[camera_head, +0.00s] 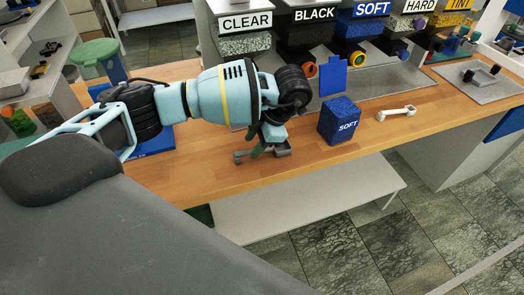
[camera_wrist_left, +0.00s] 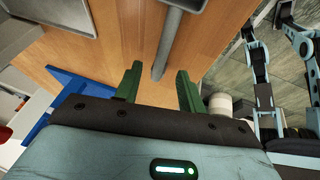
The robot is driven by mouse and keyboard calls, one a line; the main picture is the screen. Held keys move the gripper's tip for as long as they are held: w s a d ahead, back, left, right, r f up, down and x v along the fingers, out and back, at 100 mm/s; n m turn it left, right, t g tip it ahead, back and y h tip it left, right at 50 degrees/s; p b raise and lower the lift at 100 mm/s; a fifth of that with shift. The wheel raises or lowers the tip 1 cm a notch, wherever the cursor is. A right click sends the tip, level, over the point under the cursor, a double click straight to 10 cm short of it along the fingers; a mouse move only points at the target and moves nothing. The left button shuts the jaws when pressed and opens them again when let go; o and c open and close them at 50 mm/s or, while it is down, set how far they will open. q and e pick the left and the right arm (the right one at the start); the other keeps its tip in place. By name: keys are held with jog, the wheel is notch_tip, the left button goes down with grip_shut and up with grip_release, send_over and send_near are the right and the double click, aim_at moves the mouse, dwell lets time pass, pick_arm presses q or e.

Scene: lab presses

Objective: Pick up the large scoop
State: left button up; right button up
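A grey scoop (camera_head: 282,150), which I take to be the large scoop, lies on the wooden bench, partly hidden by my left gripper (camera_head: 258,149). In the left wrist view its grey handle (camera_wrist_left: 168,45) runs down toward the space between the green fingertips of my left gripper (camera_wrist_left: 158,82). The fingers are apart, one on each side of the handle's end, with visible gaps. They do not clamp it. A smaller white scoop (camera_head: 396,113) lies farther right on the bench. My right gripper does not show.
A blue box marked SOFT (camera_head: 339,121) stands on the bench just right of the left gripper. Labelled dispensers, including BLACK (camera_head: 314,14), line the back. A green-lidded container (camera_head: 95,52) stands at left. The bench's front edge is close to the gripper.

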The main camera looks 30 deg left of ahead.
aim_at(248, 151)
pick_arm(q)
jog(key=shift+x, duration=1.85)
grip_shut()
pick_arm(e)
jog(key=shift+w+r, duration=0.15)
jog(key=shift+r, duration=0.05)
pick_arm(q)
jog(key=shift+r, duration=0.1)
jog(key=shift+r, duration=0.5)
jog(key=shift+s+d+r, duration=0.15)
jog(key=shift+d+r, duration=0.1)
jog(key=shift+r, duration=0.35)
jog(key=shift+s+d+r, duration=0.1)
jog(key=shift+d+r, duration=0.1)
jog(key=shift+r, duration=0.45)
jog(key=s+d+r+p, duration=0.1)
jog(key=s+d, duration=0.8)
jog(key=d, duration=0.3)
jog(key=shift+r+p, duration=0.2)
jog(key=shift+p, duration=0.1)
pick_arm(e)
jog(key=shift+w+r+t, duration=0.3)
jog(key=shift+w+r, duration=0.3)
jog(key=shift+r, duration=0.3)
